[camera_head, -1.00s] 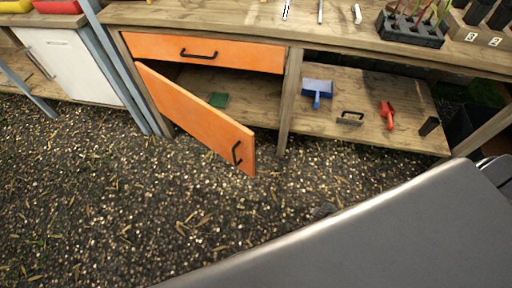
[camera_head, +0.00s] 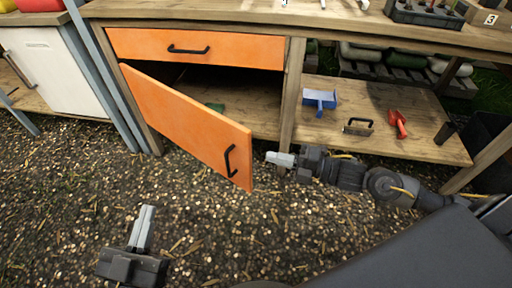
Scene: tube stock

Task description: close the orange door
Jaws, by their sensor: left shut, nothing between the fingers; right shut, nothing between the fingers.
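The orange door (camera_head: 180,118) stands open below the orange drawer (camera_head: 225,50). It hinges at its left edge, and its free right edge swings out toward me, with a black handle (camera_head: 230,160) near that edge. My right gripper (camera_head: 270,157) is shut and empty, just right of the door's free edge, its fingers pointing left; I cannot tell whether it touches the door. My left gripper (camera_head: 147,210) is shut and empty, over the gravel in front of the door and apart from it. The cabinet inside is partly hidden by the door.
A wooden post (camera_head: 291,90) divides shelf and cabinet. A white cabinet (camera_head: 55,70) stands at left. The gravel (camera_head: 60,200) at left is clear.

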